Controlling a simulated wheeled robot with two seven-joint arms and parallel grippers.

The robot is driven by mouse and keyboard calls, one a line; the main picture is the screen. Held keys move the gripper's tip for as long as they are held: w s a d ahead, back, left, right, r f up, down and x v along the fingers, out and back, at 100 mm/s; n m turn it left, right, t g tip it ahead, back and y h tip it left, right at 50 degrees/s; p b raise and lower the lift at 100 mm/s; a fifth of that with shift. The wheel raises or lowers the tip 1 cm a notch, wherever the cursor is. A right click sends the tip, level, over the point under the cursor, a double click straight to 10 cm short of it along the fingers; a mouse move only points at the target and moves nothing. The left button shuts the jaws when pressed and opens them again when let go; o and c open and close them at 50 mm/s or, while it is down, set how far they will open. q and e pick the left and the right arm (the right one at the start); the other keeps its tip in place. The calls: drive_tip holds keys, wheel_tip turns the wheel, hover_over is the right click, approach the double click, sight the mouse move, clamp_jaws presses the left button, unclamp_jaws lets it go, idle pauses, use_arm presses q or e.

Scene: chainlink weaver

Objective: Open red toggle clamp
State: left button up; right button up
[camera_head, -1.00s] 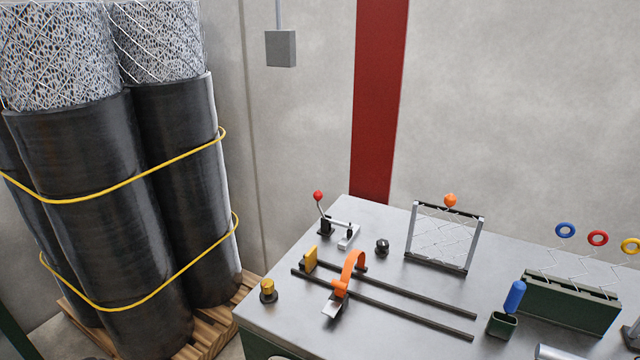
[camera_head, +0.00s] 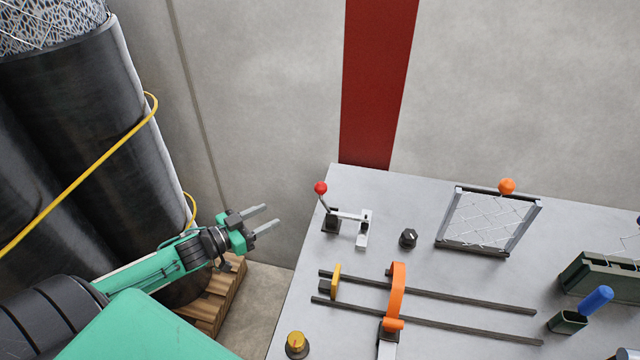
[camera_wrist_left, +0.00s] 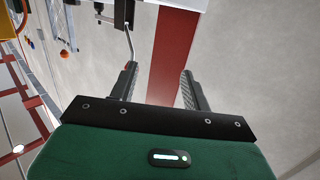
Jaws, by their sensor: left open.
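The toggle clamp (camera_head: 350,222) stands near the back left corner of the grey table. Its handle stands up from a dark base and ends in a red ball (camera_head: 320,187). My left gripper (camera_head: 272,218) is open and empty, left of the clamp and beyond the table's left edge, fingers pointing right towards it. In the left wrist view the two fingers (camera_wrist_left: 160,80) are apart with nothing between them. The clamp's bent handle (camera_wrist_left: 130,45) shows there at upper left, its red ball partly hidden by a finger. My right gripper is not in view.
On the table (camera_head: 290,325) are a black knob (camera_head: 408,238), an orange-handled slide (camera_head: 397,290) on two dark rails, a yellow knob (camera_head: 296,343) and a mesh frame (camera_head: 488,222). Tall black wrapped rolls (camera_head: 85,110) stand on a pallet at left. A wall is behind.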

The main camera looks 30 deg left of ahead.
use_arm(q)
drive_tip(key=m+h, duration=0.1)
drive_tip(key=h, duration=0.1)
approach(316, 189)
drive_tip(key=p+x, duration=0.3)
drive_tip(key=x, duration=0.6)
drive_tip(key=shift+w, duration=0.3)
drive_tip(key=shift+f+p+x, duration=0.2)
drive_tip(key=shift+p+x, duration=0.15)
drive_tip(key=shift+x, duration=0.7)
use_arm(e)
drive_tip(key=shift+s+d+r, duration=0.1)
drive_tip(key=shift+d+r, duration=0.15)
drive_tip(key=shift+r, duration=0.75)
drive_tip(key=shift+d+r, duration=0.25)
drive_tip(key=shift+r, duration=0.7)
use_arm(q)
drive_tip(key=shift+s, duration=0.1)
clamp_jaws()
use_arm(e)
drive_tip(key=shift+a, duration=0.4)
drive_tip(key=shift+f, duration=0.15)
